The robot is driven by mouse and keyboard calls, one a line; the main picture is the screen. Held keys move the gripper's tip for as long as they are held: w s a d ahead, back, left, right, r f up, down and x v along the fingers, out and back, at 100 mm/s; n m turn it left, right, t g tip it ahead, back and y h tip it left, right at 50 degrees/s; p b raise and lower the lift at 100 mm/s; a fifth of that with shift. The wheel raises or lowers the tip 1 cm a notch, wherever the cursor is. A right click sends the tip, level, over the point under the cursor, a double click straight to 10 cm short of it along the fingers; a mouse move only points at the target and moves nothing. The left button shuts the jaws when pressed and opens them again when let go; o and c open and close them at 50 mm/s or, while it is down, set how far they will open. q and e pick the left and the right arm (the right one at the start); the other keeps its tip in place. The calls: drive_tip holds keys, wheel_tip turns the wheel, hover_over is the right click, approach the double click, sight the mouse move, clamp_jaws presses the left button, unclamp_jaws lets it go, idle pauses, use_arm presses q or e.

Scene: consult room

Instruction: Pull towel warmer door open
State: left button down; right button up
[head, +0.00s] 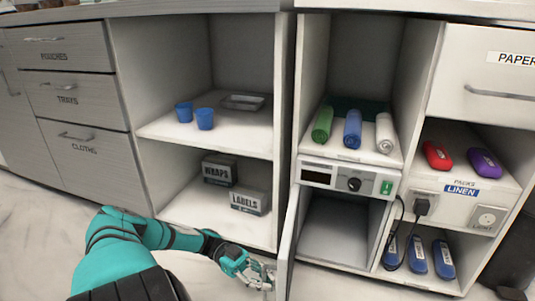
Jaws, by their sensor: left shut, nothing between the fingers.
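The towel warmer (318,177) is a white unit with a dark knob and a green switch, in the lower middle of the cabinets. Its door (287,243) stands open, swung out to the left and seen nearly edge-on. The empty grey interior (335,230) shows to the right of the door. My left gripper (264,274) is shut and empty at the door's left side, low in the head view. I cannot tell whether its fingers touch the door or a handle. My right gripper is not in view.
Left shelves hold blue cups (205,119), a metal tray (243,102) and boxes marked WRAPS (219,171) and LABELS (249,202). Rolled towels (352,130) lie above the warmer. A black cord (402,207) runs to a plug at its right. Floor in front is clear.

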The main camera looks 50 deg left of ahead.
use_arm(q)
drive_tip(key=c, duration=2.1)
unclamp_jaws()
drive_tip(key=shift+a, duration=0.1)
drive_tip(key=o, duration=0.5)
drive_tip(key=shift+c, duration=0.2)
drive_tip(key=v, duration=0.7)
drive_tip(key=shift+a, duration=0.2)
drive_tip(key=shift+s, duration=0.1)
